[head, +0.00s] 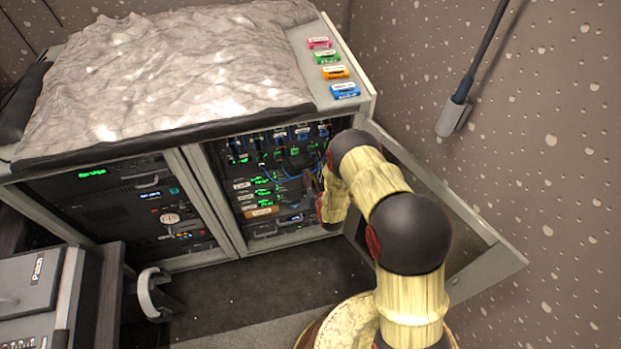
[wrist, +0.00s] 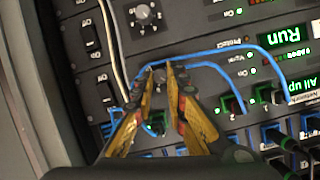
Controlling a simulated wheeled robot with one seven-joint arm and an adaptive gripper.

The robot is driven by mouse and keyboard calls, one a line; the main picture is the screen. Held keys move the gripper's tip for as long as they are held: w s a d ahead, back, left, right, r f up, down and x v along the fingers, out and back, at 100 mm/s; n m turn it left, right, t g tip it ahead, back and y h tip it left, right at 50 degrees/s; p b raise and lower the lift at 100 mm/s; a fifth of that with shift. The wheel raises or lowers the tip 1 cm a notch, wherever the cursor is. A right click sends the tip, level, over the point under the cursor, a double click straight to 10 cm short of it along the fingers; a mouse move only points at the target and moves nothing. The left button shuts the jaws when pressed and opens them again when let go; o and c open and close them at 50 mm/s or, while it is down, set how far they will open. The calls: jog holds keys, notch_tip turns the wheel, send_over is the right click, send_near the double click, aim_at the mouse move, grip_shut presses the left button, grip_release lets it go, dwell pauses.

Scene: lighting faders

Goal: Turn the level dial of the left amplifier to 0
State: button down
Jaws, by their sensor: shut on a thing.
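In the wrist view my gripper (wrist: 160,70) points at a dark rack front. Its two yellow fingers are close together around a small thing, probably a dial knob, mostly hidden between the fingertips and under blue cables. A round dial (wrist: 145,14) with a white scale sits just beyond the fingertips, apart from them. I cannot tell which of these belongs to the left amplifier. In the head view my arm reaches into the open right bay of the cabinet, and my gripper is hidden there. A dial (head: 170,218) shows in the left bay.
Blue cables (wrist: 205,66) cross the rack front at the fingers. Black switches (wrist: 90,37) line its left. In the head view, the open cabinet door (head: 455,215) stands right of my arm. A grey cloth (head: 170,70) covers the cabinet top. Carpet (head: 250,290) is clear in front.

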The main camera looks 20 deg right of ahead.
jog(key=shift+a+f+n+t+h+b, duration=0.25)
jog(key=shift+n+t+h+b, duration=0.4)
jog(key=shift+n+h+b, duration=1.4)
jog(key=shift+a+f+n+t+h+b, duration=0.25)
jog(key=shift+n+t+b, duration=0.7)
jog(key=shift+n, duration=2.25)
jog(key=shift+a+f+n+t+h+b, duration=0.25)
jog(key=shift+n+h+b, duration=0.95)
jog(key=shift+n+b, duration=1.15)
jog(key=shift+n+p, duration=0.3)
jog(key=shift+n, duration=0.2)
jog(key=c, duration=1.8)
grip_release()
jog(key=shift+o, duration=0.2)
jog(key=shift+r, duration=0.1)
jog(key=v, duration=1.2)
